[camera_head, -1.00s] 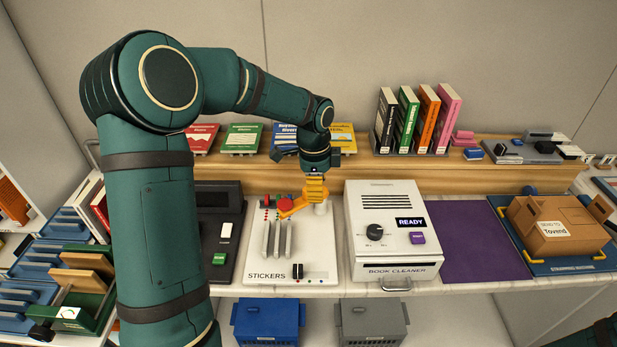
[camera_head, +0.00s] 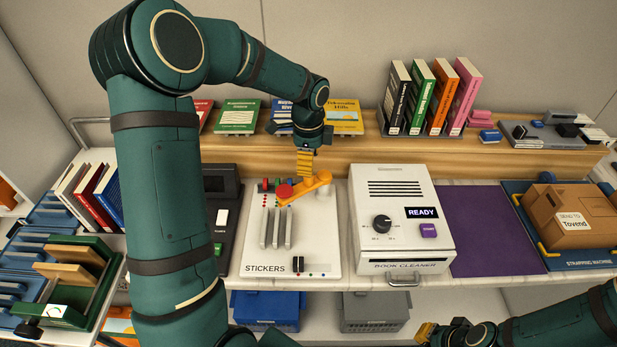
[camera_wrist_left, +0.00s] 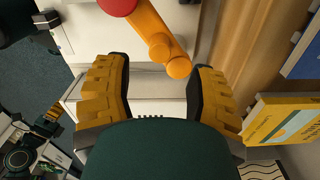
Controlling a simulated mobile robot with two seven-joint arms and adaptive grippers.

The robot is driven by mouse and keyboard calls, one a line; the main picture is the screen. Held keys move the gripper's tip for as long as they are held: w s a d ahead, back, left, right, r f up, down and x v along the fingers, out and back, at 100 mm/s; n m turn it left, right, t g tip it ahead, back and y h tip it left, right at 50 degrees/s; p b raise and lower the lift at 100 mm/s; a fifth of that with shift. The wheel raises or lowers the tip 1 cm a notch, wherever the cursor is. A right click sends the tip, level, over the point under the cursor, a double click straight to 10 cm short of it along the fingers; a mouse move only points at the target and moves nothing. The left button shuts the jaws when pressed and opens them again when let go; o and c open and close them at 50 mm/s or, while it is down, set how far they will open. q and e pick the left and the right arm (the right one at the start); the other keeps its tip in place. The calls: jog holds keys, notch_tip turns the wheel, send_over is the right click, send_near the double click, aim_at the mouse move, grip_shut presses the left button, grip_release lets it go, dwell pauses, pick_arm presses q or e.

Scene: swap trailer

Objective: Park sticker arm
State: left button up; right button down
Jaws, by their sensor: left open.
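The sticker arm (camera_head: 307,187) is an orange bar with a red round end, lying over the back of the white sticker station (camera_head: 316,238). Its red end points left, over the top of the grey upright strips. My left gripper (camera_head: 304,164) points down just behind and above the orange bar. In the left wrist view the left gripper (camera_wrist_left: 160,95) is open with nothing between its fingers, and the sticker arm (camera_wrist_left: 158,35) shows beyond the fingertips, apart from them. My right gripper (camera_head: 428,332) is at the bottom edge, partly cut off; its jaws cannot be made out.
The book cleaner (camera_head: 438,252) reads READY, close right of the station. A purple mat (camera_head: 490,235) and a strapping machine with a box (camera_head: 565,220) lie farther right. A dark terminal (camera_head: 222,190) stands left. Books line the wooden shelf (camera_head: 365,148) behind. Blue and grey bins sit below.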

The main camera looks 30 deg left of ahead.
aim_at(305, 183)
pick_arm(q)
notch_tip(305, 183, down, 6)
jog(key=shift+r+b, duration=0.1)
jog(key=shift+b, duration=0.25)
